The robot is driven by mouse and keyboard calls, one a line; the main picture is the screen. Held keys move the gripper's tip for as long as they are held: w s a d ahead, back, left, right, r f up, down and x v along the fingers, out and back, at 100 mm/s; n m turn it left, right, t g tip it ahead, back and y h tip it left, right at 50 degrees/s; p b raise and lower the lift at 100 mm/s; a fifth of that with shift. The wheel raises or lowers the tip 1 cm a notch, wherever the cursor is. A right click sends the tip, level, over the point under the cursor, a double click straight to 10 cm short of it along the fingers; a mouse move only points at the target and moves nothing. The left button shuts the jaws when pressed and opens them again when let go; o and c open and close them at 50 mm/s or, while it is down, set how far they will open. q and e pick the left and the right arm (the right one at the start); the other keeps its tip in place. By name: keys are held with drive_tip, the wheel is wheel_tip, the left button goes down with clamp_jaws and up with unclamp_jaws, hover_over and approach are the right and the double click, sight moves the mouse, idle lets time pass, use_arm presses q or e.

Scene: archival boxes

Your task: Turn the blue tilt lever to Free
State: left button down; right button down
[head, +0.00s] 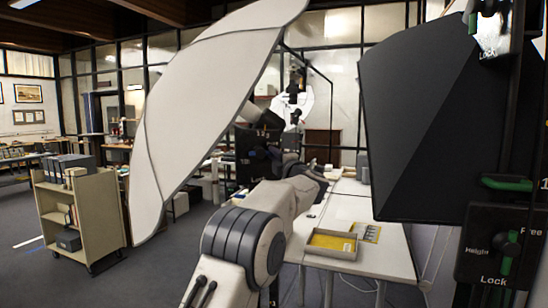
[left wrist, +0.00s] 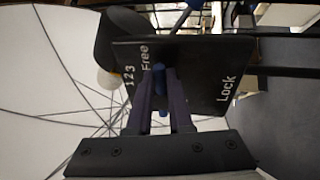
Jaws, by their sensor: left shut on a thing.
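The blue tilt lever (left wrist: 159,78) shows in the left wrist view between the fingers of my left gripper (left wrist: 161,96). My left gripper is shut on it. Behind the lever is a black plate (left wrist: 195,75) lettered "Free" at its left and "Lock" at its right. The part of the lever I see lies close to "Free"; the fingers hide much of it, so its exact angle is unclear. In the head view the black plate (head: 246,168) stands beyond my left arm, and the lever is too small to make out. My right gripper is not in view.
A large white umbrella-like panel (head: 205,85) rises at the left of my arm. A black lamp hood (head: 420,125) and a stand with green levers (head: 508,250) and a "Height" plate are at the right. A table with a grey tray (head: 312,252) stands beyond, and a cart (head: 75,205) at left.

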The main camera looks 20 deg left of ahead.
use_arm(q)
drive_tip(key=c, duration=0.8)
unclamp_jaws()
drive_tip(key=shift+c, duration=0.2)
drive_tip(key=b+v, duration=0.5)
drive_tip(key=v, duration=0.5)
drive_tip(key=shift+s+d, duration=0.15)
